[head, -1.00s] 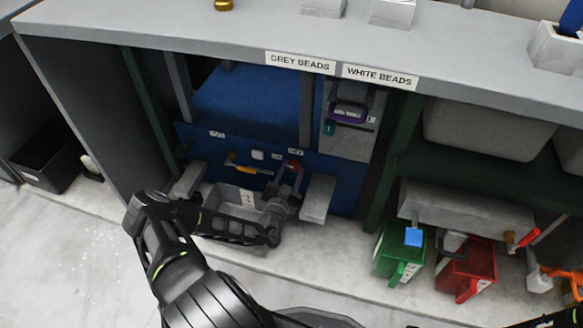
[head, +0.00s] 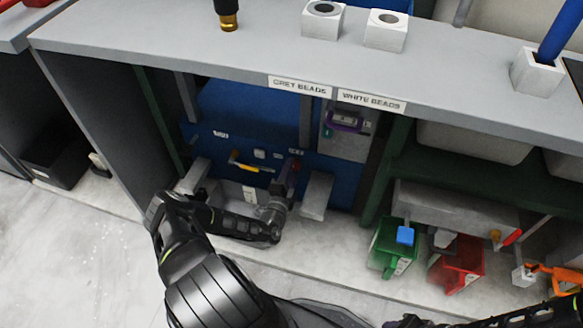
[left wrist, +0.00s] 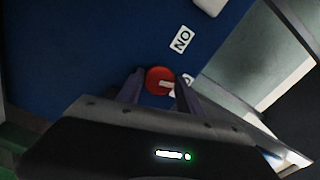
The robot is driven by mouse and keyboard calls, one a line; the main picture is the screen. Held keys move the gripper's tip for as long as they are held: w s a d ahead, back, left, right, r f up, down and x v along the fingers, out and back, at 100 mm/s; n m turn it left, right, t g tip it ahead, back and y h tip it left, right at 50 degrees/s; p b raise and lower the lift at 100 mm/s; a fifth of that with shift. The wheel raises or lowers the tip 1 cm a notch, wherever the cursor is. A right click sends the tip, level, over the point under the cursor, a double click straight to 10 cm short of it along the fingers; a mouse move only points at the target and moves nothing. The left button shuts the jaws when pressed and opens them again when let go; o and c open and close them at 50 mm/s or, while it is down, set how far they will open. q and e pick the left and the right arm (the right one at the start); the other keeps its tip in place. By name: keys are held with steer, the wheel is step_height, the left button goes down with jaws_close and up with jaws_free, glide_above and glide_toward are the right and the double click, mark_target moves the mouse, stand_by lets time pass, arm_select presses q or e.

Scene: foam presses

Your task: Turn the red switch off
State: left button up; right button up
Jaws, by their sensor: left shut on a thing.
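The red switch (left wrist: 158,80) is on the blue panel in the left wrist view, a round red knob with a pale lever or mark at its right. A white ON label (left wrist: 182,39) is just above it, upside down in this view. A second label beside the knob is partly hidden by a finger. My left gripper (left wrist: 159,91) has one finger on each side of the knob and is shut on it. In the head view my left gripper (head: 287,180) reaches the lower right of the blue panel (head: 215,147) and mostly covers the switch. My right gripper is not in view.
A yellow handle (head: 250,168) sits on the panel left of the switch. A grey block (head: 316,195) juts out close to the right of my gripper. The grey counter (head: 180,50) overhangs above. Green (head: 388,250) and red (head: 455,268) bins stand at the right.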

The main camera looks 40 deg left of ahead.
arm_select(q)
steer(key=m+p, duration=0.1)
steer(key=m, duration=0.2)
steer(key=shift+m, duration=0.4)
steer(key=o, duration=1.3)
steer(key=p+v, duration=0.2)
steer(key=v, duration=0.6)
